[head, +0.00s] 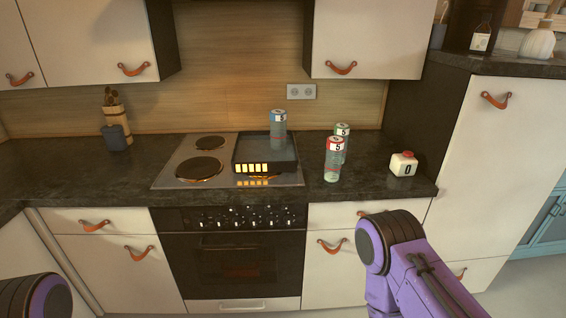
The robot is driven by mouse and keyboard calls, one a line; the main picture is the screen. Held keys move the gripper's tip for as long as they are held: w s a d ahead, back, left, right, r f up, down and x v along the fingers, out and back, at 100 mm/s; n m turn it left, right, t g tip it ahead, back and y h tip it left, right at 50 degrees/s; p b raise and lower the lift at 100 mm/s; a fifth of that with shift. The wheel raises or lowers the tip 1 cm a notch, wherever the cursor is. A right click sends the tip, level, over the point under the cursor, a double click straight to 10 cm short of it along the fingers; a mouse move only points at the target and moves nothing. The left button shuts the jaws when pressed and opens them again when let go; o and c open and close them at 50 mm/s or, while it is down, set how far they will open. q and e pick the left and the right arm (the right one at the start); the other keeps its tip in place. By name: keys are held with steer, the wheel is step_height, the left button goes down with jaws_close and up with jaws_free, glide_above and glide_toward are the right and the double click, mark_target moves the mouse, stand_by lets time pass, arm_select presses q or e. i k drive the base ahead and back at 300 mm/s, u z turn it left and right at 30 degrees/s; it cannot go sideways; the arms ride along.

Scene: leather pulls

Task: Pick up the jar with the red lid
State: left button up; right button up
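The jar with the red lid (332,165) stands upright on the dark counter, right of the stove. It is clear-sided with a white label band near the top. A jar with a green lid (343,143) stands close behind it, partly hidden by it. A jar with a blue lid (278,132) stands to the left, on a black device over the stove. Purple links of my arms show at the bottom left and lower right. Neither gripper is in view.
The black device (265,167) has lit yellow bars and sits on the stove (170,177). A white block with a red button (403,165) stands right of the jars. Utensils in a wooden holder (116,112) stand far left. Counter between red-lid jar and block is clear.

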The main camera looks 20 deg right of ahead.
mark_target(335, 144)
steer(key=u, duration=0.05)
steer(key=i, duration=1)
steer(key=z, duration=1.45)
